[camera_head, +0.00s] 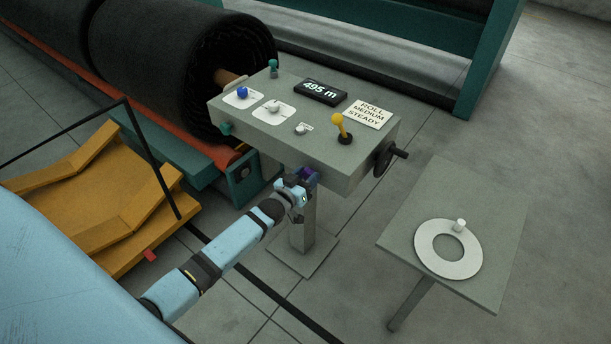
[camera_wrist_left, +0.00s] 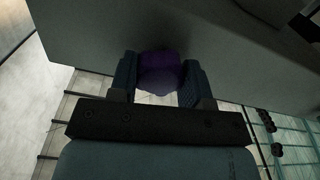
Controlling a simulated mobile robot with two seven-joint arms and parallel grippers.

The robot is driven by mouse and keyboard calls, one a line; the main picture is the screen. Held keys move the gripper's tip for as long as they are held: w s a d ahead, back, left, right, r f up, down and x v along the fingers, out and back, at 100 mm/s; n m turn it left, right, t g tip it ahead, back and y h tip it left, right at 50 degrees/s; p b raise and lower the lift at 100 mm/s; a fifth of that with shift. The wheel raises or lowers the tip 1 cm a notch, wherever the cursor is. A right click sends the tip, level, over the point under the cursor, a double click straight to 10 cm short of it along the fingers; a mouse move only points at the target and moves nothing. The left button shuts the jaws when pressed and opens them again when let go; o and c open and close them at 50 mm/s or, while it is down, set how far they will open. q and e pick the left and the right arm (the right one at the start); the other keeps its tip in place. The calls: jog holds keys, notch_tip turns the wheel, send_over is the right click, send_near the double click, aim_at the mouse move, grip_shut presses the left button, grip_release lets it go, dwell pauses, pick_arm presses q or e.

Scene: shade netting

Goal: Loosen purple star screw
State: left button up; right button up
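The purple star screw (camera_head: 309,174) sits on the near side face of the grey control box, low near its bottom edge. In the left wrist view the purple star screw (camera_wrist_left: 160,72) lies between the two fingers, with both fingers close against its sides. My left gripper (camera_head: 302,184) reaches up to it from the lower left, and it also shows in the left wrist view (camera_wrist_left: 160,85). It appears shut on the screw. The gripper hides part of the screw in the head view. My right gripper is in neither view.
The control box (camera_head: 255,133) carries a blue knob (camera_head: 242,92), a yellow lever (camera_head: 340,125), a display (camera_head: 320,91) and a black hand crank (camera_head: 389,155). A grey side table (camera_head: 410,205) with a white ring (camera_head: 430,263) stands right. A black roll (camera_head: 155,60) lies behind.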

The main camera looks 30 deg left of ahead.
aim_at(306, 177)
pick_arm(q)
jog(key=o, duration=0.4)
jog(key=shift+s, duration=0.1)
jog(key=shift+s+a+r+p, duration=0.1)
jog(key=shift+s+p, duration=0.5)
jog(key=shift+s, duration=0.4)
jog(key=shift+s+a+p, duration=0.1)
jog(key=shift+s+p, duration=0.55)
jog(key=shift+s, duration=0.8)
jog(key=o, duration=0.6)
jog(key=shift+c, duration=0.2)
